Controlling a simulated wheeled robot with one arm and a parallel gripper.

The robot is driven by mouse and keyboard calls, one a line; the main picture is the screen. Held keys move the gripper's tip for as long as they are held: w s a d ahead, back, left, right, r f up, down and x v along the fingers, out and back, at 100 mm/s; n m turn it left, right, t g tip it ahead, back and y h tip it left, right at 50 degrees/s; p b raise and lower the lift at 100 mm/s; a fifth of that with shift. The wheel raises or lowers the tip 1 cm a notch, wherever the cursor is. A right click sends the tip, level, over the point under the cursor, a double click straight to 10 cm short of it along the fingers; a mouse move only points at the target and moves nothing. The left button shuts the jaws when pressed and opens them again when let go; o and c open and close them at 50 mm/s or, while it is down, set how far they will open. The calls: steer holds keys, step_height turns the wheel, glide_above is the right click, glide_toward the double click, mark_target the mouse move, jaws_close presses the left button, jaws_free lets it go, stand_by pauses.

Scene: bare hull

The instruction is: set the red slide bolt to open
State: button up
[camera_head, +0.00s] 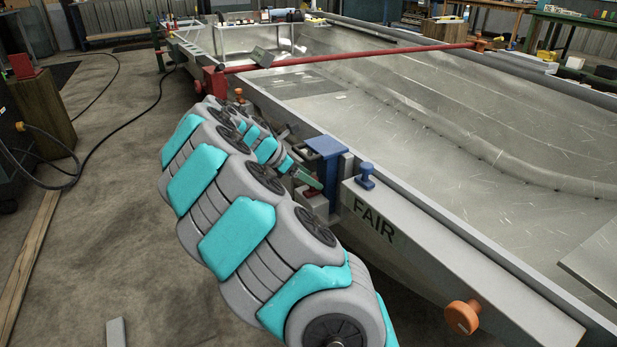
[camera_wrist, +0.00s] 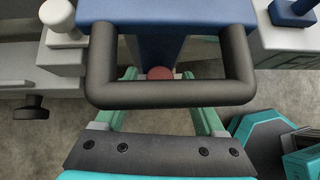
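A small red part (camera_head: 314,193), likely the red slide bolt, sits low beside the blue bracket (camera_head: 331,165) on the near side of the hull. In the wrist view a rounded red end (camera_wrist: 160,73) shows under the blue block (camera_wrist: 165,20). The rest of it is hidden. My gripper (camera_head: 306,180) is at the red part. In the wrist view my gripper (camera_wrist: 159,78) has its two green fingers apart, one each side of the red end. I see no contact; a dark loop (camera_wrist: 168,93) covers part of the fingers.
A blue knob (camera_head: 366,175) stands on the hull edge right of the bracket, above the word FAIR. An orange knob (camera_head: 462,316) sticks out lower right. A red bar (camera_head: 350,57) crosses the hull behind. The floor (camera_head: 110,190) at left is mostly clear.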

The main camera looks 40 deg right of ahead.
jaws_close()
stand_by(0.4)
stand_by(0.9)
